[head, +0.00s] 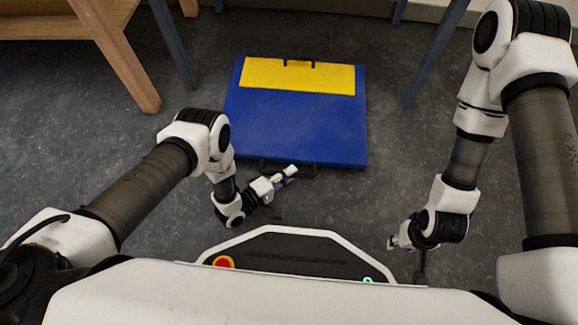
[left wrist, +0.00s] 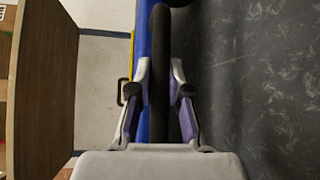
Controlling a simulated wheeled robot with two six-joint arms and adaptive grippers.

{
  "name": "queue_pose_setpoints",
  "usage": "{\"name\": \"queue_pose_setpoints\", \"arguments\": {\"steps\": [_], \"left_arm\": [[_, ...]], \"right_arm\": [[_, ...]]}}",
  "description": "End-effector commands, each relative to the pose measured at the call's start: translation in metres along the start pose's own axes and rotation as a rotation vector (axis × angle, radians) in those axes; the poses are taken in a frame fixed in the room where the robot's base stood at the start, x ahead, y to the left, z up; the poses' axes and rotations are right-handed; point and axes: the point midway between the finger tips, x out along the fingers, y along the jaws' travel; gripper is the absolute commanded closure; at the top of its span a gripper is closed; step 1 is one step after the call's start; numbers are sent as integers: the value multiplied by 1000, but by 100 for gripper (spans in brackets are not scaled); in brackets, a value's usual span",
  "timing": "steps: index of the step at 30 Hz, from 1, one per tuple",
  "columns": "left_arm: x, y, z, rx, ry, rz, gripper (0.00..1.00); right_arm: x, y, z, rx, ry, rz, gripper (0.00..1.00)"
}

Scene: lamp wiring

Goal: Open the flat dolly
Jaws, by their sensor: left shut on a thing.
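The flat dolly (head: 295,125) lies on the floor ahead of me as a blue slab with a yellow panel (head: 330,80) along its far side. A dark handle (head: 308,170) sticks out from its near edge. My left gripper (head: 291,173) is at that near edge. In the left wrist view its fingers (left wrist: 160,80) are on either side of the black handle bar (left wrist: 160,50), shut on it. The blue edge shows just left of the bar there. My right gripper (head: 396,242) is low at the right, away from the dolly, and its fingers are too small to read.
A small black handle (head: 299,63) sits at the yellow panel's far edge. A wooden table leg (head: 125,65) and blue-grey legs (head: 173,45) stand at the left, another blue-grey leg (head: 436,50) at the right. Grey floor (head: 395,140) beside the dolly is clear.

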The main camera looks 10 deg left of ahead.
Motion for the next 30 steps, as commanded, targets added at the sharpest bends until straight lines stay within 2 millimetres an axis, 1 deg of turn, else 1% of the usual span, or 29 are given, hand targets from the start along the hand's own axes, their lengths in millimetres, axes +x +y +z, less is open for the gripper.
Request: {"name": "queue_pose_setpoints", "arguments": {"steps": [5,14,15,17,18,26,28,30], "left_arm": [[-4,-1,3,-1,1,-1,100],[-4,-2,3,-1,1,-1,100],[-4,-2,3,-1,1,-1,79],[-4,-2,3,0,1,-1,58],[-4,-1,3,0,1,0,57],[-3,-1,3,0,1,0,57],[-4,3,4,0,0,0,57],[-5,12,5,0,-1,0,57]], "right_arm": [[-2,0,0,-1,0,0,60],[-2,0,0,-1,0,0,60],[-2,0,0,-1,0,0,60],[-2,0,0,-1,0,0,60],[-2,0,0,-1,-1,0,60],[-2,0,0,0,-1,0,60],[-2,0,0,0,-1,0,60],[-2,0,0,0,-1,0,60]]}}
